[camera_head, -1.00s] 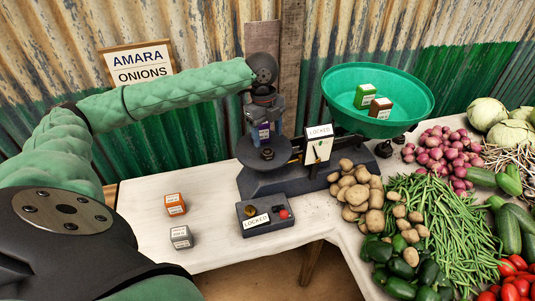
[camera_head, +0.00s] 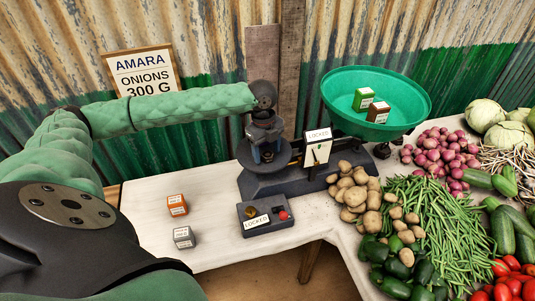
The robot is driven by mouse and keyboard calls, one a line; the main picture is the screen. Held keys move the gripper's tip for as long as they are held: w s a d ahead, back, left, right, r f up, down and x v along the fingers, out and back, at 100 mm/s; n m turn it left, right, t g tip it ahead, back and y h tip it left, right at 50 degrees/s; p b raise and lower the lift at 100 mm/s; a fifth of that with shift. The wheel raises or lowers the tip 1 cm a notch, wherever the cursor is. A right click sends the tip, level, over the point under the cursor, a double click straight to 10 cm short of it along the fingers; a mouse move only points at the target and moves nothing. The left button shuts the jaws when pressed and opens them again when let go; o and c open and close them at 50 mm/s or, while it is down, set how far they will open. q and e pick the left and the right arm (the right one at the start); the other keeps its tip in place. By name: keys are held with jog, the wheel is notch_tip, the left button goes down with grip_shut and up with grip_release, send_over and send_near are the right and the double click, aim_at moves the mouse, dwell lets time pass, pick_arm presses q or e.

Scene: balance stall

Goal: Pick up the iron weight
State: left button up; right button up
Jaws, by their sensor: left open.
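A small dark weight, which looks like the iron weight, shows on the round left plate of the dark scale (camera_head: 283,184), mostly hidden now by my left gripper (camera_head: 267,155). The left gripper points down over that plate, with its open fingers low around or just above the weight. I cannot tell whether they touch it. Other dark knob-shaped pieces (camera_head: 382,151) stand behind the potatoes, right of the scale. My right gripper is out of view.
A green pan (camera_head: 340,90) holds a green box (camera_head: 363,99) and a brown box (camera_head: 378,112). An orange box (camera_head: 177,205) and a grey box (camera_head: 183,237) stand on the white table (camera_head: 145,210). A control box (camera_head: 265,215) reads LOCKED. Potatoes (camera_head: 352,190) crowd the scale's right.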

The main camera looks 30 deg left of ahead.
pick_arm(q)
jog(key=shift+f, duration=0.25)
jog(key=shift+c, duration=0.4)
jog(key=c, duration=1.2)
jog(key=shift+r, duration=0.1)
